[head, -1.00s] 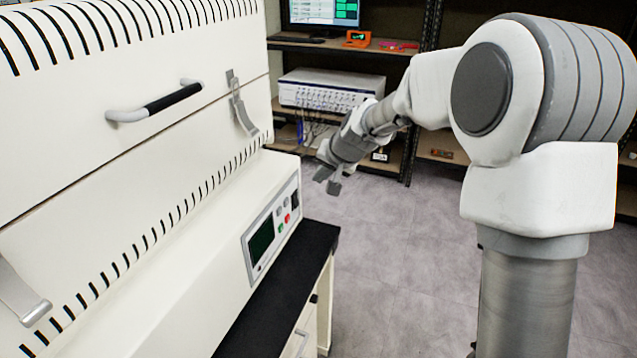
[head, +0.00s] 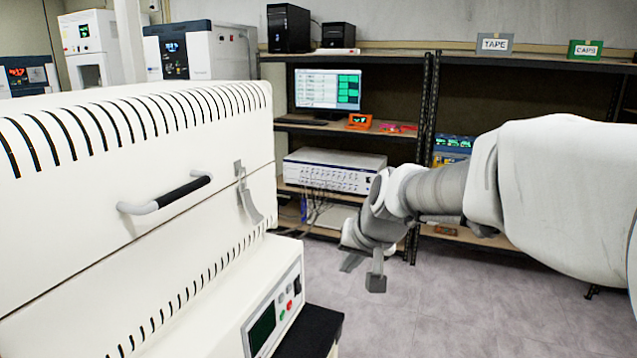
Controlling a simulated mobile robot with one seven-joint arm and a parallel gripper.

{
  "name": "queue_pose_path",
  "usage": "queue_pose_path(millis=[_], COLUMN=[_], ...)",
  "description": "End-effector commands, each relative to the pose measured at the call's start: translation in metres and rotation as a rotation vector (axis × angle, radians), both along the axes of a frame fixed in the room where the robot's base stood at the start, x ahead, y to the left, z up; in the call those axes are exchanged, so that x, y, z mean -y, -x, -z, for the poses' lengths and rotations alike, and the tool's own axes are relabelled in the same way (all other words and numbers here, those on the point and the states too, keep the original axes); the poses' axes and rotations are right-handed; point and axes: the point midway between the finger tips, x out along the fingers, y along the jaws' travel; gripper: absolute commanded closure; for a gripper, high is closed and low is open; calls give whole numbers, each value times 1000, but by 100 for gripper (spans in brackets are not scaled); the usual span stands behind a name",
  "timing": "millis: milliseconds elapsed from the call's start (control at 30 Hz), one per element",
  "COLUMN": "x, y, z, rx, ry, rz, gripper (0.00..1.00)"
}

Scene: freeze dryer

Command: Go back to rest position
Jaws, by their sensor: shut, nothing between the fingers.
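My gripper (head: 364,272) is at the end of my arm, which reaches in from the right side of the head view. It is in the air right of the freeze dryer (head: 80,240) and apart from it. It points down and to the left, its fingers are shut and it holds nothing. The freeze dryer is a large white box with slotted vents. Its lid is down, with a black and grey handle (head: 165,193) and a metal latch (head: 247,200) on the front.
The control panel (head: 274,317) sits on the dryer's lower right, above a black bench top (head: 318,330). Shelves (head: 330,128) at the back hold a monitor (head: 328,89) and a white instrument (head: 325,170). The grey floor (head: 460,290) below my arm is clear.

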Motion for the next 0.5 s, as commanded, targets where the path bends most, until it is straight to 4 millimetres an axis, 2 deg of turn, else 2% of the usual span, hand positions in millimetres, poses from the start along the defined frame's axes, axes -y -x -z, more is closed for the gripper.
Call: queue_pose_path(millis=[33, 200, 500], x=[6, 27, 64], y=[18, 78, 181], z=[-11, -27, -32], rx=[4, -4, -30], ry=[23, 98, 209], rz=[-7, -26, -39], gripper=[100, 100, 100])
